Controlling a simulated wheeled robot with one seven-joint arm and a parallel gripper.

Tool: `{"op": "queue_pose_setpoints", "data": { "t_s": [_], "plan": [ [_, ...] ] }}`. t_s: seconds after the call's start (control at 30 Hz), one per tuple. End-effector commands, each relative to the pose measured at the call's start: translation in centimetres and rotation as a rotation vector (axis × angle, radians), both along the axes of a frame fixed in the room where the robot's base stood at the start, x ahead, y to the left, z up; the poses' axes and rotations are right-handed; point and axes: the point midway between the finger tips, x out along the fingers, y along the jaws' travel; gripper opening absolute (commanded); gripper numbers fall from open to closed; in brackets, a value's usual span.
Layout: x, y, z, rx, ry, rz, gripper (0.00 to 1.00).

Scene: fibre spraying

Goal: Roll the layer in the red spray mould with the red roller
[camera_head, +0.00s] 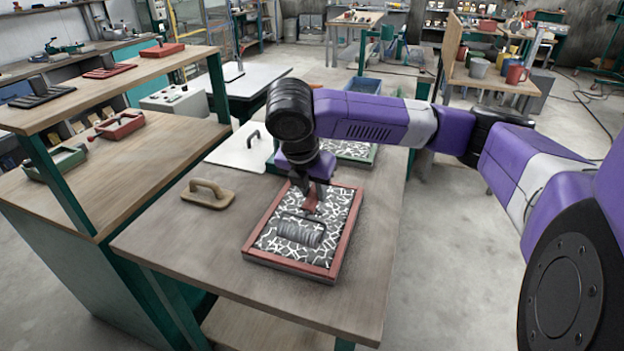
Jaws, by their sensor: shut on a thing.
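The red spray mould (338,266) is a shallow tray with a red rim on the table. A layer of white strands on a dark ground (335,215) fills it. The red roller (300,232) has a grey ribbed drum, a wire frame and a red handle. Its drum is over the layer in the front half of the mould; I cannot tell for certain that it touches. My gripper (313,200) points down over the mould and is shut on the roller's red handle. The fingers partly hide the handle and the layer's back part.
A wooden float (208,193) lies left of the mould on the table (180,240). A green-rimmed mould (362,156) with a similar layer stands behind, near my arm. A white lid with a handle (240,150) lies at the back left. The table's front left is clear.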

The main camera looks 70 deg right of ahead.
Motion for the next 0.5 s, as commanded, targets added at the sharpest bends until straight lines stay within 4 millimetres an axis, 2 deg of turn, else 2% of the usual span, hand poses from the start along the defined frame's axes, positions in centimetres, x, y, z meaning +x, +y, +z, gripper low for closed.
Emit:
{"op": "queue_pose_setpoints", "data": {
  "t_s": [0.03, 0.2, 0.5],
  "plan": [
    [-0.9, -0.6, 0.2, -0.010, -0.001, 0.025, 0.00],
    [-2.1, -1.4, 0.5, -0.022, -0.002, 0.077, 0.00],
    [-2.1, -1.4, -0.9, -0.023, -0.002, 0.083, 0.00]
  ]
}}
